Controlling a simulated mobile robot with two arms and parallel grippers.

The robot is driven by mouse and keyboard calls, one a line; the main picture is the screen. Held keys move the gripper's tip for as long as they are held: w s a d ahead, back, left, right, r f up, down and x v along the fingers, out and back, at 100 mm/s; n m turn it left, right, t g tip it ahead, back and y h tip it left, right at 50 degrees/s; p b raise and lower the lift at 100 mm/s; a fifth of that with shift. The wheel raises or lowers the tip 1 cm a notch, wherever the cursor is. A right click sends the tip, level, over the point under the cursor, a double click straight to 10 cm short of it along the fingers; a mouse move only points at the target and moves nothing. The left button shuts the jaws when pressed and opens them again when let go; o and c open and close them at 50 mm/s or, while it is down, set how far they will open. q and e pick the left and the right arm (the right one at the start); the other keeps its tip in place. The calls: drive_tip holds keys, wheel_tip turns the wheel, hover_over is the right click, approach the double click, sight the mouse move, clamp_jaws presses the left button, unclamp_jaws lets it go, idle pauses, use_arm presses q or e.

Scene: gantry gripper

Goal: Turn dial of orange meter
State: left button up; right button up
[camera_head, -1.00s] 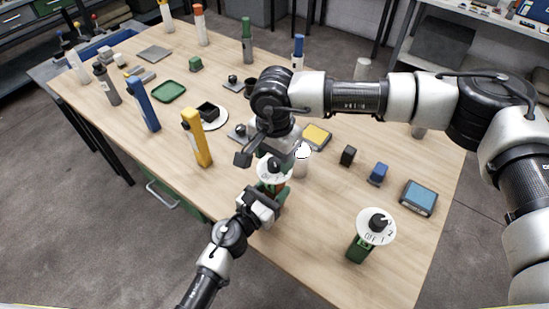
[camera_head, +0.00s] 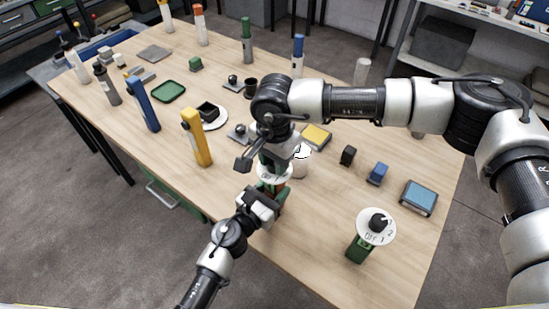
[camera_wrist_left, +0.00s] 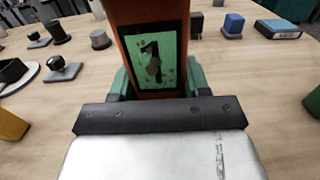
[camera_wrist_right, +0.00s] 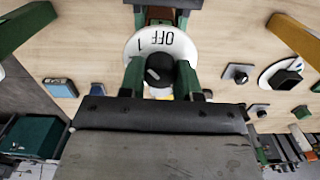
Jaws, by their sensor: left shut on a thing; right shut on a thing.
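The orange meter (camera_wrist_left: 152,50) stands upright in the left wrist view, with a green label bearing a black mark. My left gripper (camera_head: 272,200) is shut on its body from the front, a green finger on each side. Its white dial plate (camera_wrist_right: 150,42) with "OFF" and "1" shows in the right wrist view. A black knob (camera_wrist_right: 159,70) sits on it. My right gripper (camera_wrist_right: 160,80) is above the meter with its green fingers on both sides of the knob, shut on it. In the head view my right gripper (camera_head: 273,160) hides most of the dial.
A green meter (camera_head: 360,248) with its own dial stands at the right front. A yellow meter (camera_head: 197,138) stands to the left. A blue block (camera_head: 377,173) and a blue-topped box (camera_head: 419,198) lie on the right. The table front between the meters is clear.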

drive_tip(key=m, duration=0.4)
drive_tip(key=shift+m, duration=2.2)
drive_tip(key=o, duration=0.9)
drive_tip(key=shift+o, duration=0.2)
wheel_tip(320, 180, up, 12)
